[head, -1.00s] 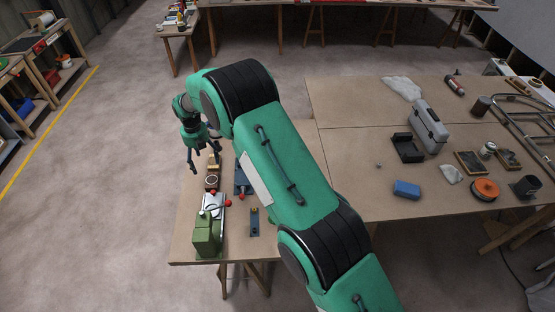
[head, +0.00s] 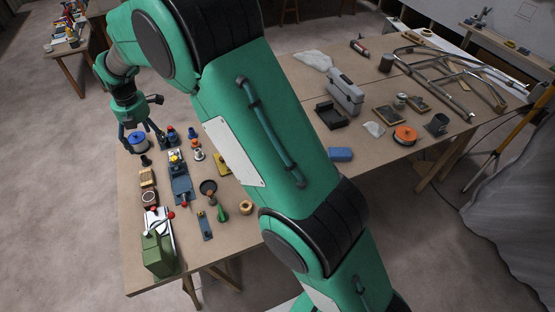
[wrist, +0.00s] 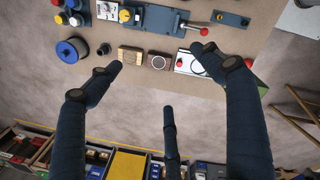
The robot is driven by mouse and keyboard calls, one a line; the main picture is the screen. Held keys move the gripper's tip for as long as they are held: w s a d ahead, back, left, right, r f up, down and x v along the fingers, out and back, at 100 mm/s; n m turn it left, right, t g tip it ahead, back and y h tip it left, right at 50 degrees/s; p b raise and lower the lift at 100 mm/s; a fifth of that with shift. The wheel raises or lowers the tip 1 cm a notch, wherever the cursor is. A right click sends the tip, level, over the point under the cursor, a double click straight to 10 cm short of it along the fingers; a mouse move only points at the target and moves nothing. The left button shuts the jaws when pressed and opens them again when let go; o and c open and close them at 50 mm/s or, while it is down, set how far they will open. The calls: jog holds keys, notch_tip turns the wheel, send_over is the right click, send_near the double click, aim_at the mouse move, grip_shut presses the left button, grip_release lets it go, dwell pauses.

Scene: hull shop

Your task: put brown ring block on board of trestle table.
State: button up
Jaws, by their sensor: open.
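The brown ring block (head: 149,198) is a small dark brown block with a pale ring on its top. It sits on the near wooden board (head: 135,230), behind the green machine; in the wrist view the ring block (wrist: 159,62) shows beside a lighter tan block. My gripper (head: 141,138) has its three fingers spread and empty, above the far left part of that board. In the wrist view my gripper (wrist: 157,76) frames the ring block between its fingertips, apart from it. A second, larger board (head: 300,82) on trestle legs adjoins at the right, partly hidden by my arm.
A grey case (head: 345,93), a blue box (head: 340,155) and an orange spool (head: 404,135) stand on the right board.

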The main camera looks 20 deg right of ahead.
jog(key=s+d+r+m+t, duration=0.2)
jog(key=s+d+r+m, duration=1.2)
jog(key=s+d+r, duration=0.65)
jog(key=s+d+m+t, duration=0.1)
jog(key=s+d+m, duration=0.3)
jog(key=s, duration=0.4)
jog(key=s+d+m, duration=0.5)
jog(key=s, duration=0.3)
jog(key=s+d+r+m+t, duration=0.1)
jog(key=s+d+m, duration=0.4)
jog(key=s, duration=0.3)
jog(key=shift+s+t, duration=0.3)
jog(key=shift+s, duration=0.05)
notch_tip(320, 180, down, 4)
jog(key=b, duration=0.4)
jog(key=shift+f, duration=0.15)
